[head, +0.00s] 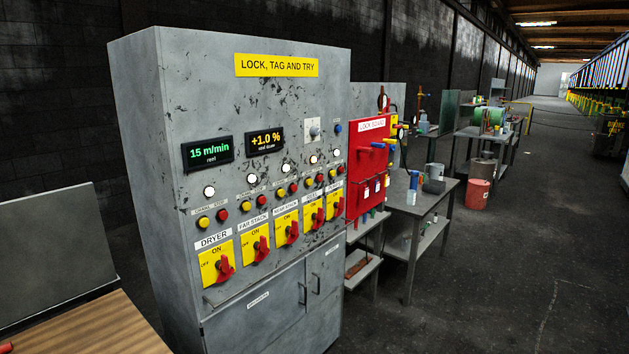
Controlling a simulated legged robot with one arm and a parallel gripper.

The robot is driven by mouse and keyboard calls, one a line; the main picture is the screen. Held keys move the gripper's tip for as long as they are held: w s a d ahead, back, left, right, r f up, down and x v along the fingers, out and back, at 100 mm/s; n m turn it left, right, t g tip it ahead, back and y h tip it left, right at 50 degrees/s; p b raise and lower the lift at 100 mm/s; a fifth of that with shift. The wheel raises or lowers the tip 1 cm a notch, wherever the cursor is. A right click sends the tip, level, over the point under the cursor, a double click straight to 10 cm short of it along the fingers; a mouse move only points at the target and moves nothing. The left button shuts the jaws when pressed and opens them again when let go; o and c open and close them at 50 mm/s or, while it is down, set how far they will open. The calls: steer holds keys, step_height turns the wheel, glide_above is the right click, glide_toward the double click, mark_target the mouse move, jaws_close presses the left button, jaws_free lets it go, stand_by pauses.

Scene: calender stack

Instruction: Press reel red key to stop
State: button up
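A grey control cabinet (180,110) stands in the middle left of the head view, its front turned to the right. Its panel has a row of lamps, each above a yellow and a red key. The reel column seems to be the fourth from the left, though its label is small. Its red key (320,178) sits right of its yellow key (308,182), below a white lamp (314,159) and above a red rotary switch (317,216) on a yellow plate. A green display (208,152) reads 15 m/min, reel. My gripper is not in view.
An amber display (265,141) reads +1.0 %. A red lockout board (367,170) stands right of the cabinet. A grey bench (425,205) is beyond it. A wooden top (95,325) is at lower left.

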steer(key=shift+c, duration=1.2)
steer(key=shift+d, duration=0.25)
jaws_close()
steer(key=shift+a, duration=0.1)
